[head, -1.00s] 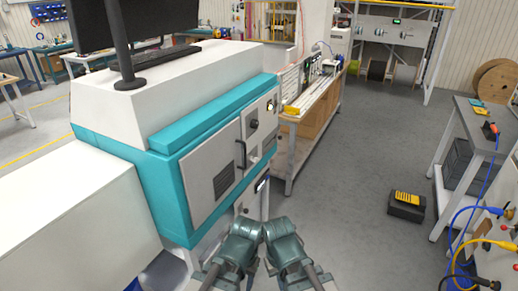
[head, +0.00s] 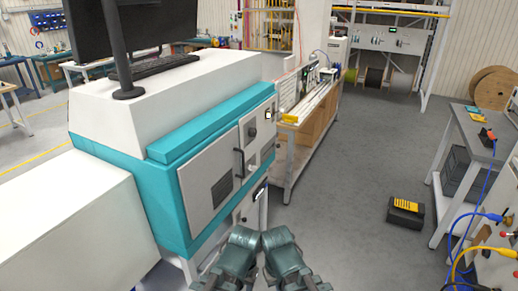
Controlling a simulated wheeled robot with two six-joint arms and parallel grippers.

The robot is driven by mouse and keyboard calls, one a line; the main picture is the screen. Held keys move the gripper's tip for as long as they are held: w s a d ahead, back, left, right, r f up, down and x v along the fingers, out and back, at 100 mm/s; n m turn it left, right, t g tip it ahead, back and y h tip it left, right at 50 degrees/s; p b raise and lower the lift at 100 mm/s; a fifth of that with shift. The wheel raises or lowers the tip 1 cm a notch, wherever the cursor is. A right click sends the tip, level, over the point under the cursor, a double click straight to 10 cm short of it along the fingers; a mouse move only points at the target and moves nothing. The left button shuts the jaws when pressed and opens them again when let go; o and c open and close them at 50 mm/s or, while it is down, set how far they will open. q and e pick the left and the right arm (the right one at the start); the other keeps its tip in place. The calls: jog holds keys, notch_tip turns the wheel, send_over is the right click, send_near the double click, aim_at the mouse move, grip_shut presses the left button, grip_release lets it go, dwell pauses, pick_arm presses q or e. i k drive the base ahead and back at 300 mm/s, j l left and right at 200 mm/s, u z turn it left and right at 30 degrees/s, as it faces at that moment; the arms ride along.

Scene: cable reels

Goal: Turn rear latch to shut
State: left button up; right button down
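A white and teal machine (head: 130,170) stands at left and centre. Its side has a grey door (head: 208,185) with a vented patch and a dark upright handle (head: 239,163). Beside the door, a panel bears a dark round knob (head: 252,132) and a small pale fitting (head: 252,168). I cannot tell which fitting is the rear latch or how it is turned. My two teal arms show at the bottom centre, close together and apart from the machine. Neither gripper's fingers can be seen.
A workbench (head: 316,115) stands just beyond the machine. Open grey floor (head: 345,225) lies right of it. A black and yellow box (head: 406,212) is on that floor. A grey table (head: 475,140) and colored cables (head: 470,220) are at right.

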aim_at(251, 168)
jog(key=i+l+z, duration=0.2)
jog(key=i+z, duration=0.55)
jog(key=i, duration=0.15)
